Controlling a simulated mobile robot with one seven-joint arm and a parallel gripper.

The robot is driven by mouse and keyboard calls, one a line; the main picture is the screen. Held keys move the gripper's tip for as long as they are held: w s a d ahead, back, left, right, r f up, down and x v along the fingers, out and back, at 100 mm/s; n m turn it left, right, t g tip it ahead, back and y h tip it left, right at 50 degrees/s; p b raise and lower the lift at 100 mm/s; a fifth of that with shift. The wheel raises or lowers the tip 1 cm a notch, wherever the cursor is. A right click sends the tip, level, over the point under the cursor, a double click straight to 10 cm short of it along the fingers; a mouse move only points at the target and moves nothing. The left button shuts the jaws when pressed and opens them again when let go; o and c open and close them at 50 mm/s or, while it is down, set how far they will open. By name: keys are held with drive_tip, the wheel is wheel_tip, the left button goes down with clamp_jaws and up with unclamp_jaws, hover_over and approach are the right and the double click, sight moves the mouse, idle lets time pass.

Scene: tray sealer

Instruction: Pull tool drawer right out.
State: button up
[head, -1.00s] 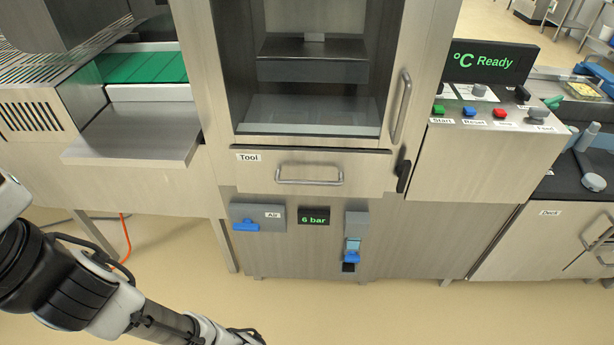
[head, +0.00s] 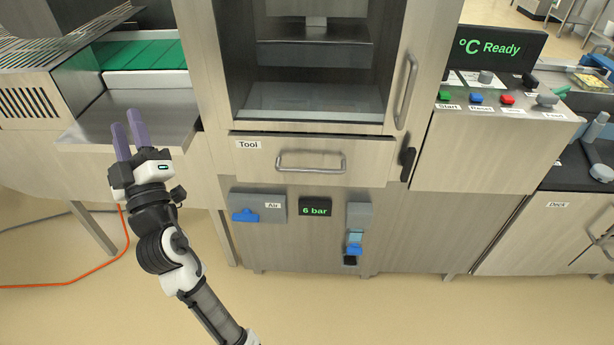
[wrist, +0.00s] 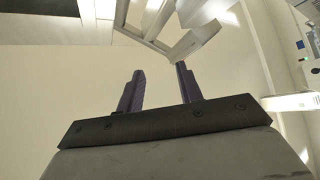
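The tool drawer (head: 254,165) is a flat steel front with a "Tool" label and a horizontal bar handle (head: 311,162), below the glass-fronted chamber. It looks closed or nearly flush; a dark gap shows along its top edge. My gripper (head: 127,136) is left of the drawer, in front of the steel side shelf, with its two purple fingers pointing up. In the wrist view the fingers (wrist: 160,88) stand apart with nothing between them. The gripper is not touching the handle.
A vertical door handle (head: 405,90) and a black latch (head: 407,163) are right of the drawer. Below are a blue air valve (head: 244,216), a "6 bar" display (head: 315,207) and a regulator (head: 355,235). The shelf (head: 172,118) juts out at left. Floor in front is clear.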

drive_tip(key=w+d+f+m+h+b, duration=0.1)
drive_tip(key=w+d+f+h, duration=0.4)
drive_tip(key=f, duration=0.3)
drive_tip(key=w+d+f+m+h+b, duration=0.1)
drive_tip(key=w+d+f+h, duration=0.2)
drive_tip(key=d+f+h, duration=0.4)
drive_tip(key=g+h, duration=0.4)
drive_tip(key=h, duration=0.4)
approach(309, 170)
drive_tip(key=p+x, duration=0.1)
drive_tip(key=x, duration=0.2)
drive_tip(key=p+x, duration=0.1)
drive_tip(key=x, duration=0.6)
drive_tip(key=shift+w+f+p, duration=0.3)
drive_tip(key=shift+p, duration=0.1)
clamp_jaws()
